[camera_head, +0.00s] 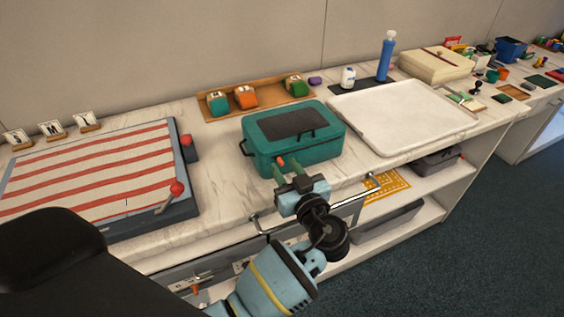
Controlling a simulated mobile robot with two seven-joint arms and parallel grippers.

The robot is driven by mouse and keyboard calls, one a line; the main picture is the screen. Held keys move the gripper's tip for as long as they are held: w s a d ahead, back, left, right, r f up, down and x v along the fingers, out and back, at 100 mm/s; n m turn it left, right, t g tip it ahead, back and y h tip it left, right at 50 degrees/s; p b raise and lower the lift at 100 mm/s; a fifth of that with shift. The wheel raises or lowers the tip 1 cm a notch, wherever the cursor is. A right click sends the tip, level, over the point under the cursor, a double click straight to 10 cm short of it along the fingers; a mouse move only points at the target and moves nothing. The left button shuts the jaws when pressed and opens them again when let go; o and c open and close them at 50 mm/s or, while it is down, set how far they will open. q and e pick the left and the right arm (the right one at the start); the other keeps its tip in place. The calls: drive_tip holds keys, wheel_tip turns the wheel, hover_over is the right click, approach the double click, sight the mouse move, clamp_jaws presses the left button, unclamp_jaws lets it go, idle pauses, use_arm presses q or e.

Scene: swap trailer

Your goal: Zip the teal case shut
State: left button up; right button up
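The teal case (258,150) stands on the marble counter, with a dark panel on its lid and a black handle at its left end. Its lid looks down, but the zip line is too small to read. My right gripper is not in view.
A white tray (402,115) stands close to the right of the case. A striped board (95,175) with a red-knobbed lever lies left. A wooden rack (225,110) with colored blocks is behind. The counter's front edge runs below the case.

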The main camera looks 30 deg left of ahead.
use_arm(q)
drive_tip(key=shift+x, duration=1)
clamp_jaws()
